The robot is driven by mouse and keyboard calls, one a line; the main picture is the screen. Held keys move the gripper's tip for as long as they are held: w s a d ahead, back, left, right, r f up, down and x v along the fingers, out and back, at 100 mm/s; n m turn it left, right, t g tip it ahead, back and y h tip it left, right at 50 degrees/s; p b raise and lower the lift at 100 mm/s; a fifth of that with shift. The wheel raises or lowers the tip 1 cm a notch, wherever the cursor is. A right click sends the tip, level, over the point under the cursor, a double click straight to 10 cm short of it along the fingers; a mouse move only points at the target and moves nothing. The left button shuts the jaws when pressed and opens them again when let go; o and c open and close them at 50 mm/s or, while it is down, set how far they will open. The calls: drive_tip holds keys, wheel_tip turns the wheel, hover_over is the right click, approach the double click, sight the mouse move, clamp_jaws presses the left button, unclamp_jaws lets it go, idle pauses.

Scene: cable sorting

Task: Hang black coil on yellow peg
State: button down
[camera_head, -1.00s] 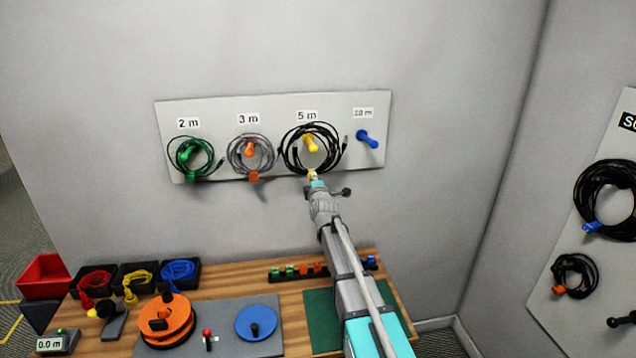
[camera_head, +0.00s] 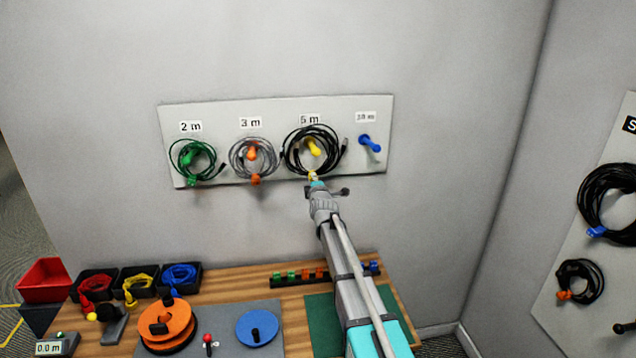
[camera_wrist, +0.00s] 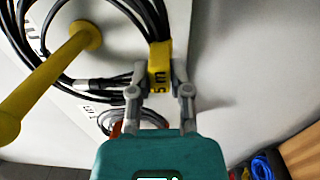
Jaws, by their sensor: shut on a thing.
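The black coil (camera_head: 286,158) is at the wall board under the "5 m" label, its loop around the yellow peg (camera_head: 314,147). In the wrist view the yellow peg (camera_wrist: 45,80) passes through the loop of the black coil (camera_wrist: 150,17). My gripper (camera_wrist: 160,88) is shut on the yellow "5 m" tag (camera_wrist: 159,60) at the bottom of the coil. In the head view my gripper (camera_head: 314,181) reaches up to the coil's lower edge. Whether the coil's weight rests on the peg cannot be told.
A green coil (camera_head: 176,162) and a grey coil (camera_head: 235,163) hang on pegs to the left. The blue peg (camera_head: 369,143) to the right is bare. Below is a wooden table (camera_head: 235,280) with bins and reels.

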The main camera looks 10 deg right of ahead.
drive_tip(key=shift+w+f+b, duration=0.15)
drive_tip(key=shift+f+b, duration=0.95)
drive_tip(key=shift+f, duration=0.2)
drive_tip(key=c, duration=0.6)
unclamp_jaws()
drive_tip(key=shift+f, duration=0.15)
drive_tip(key=shift+o, duration=0.6)
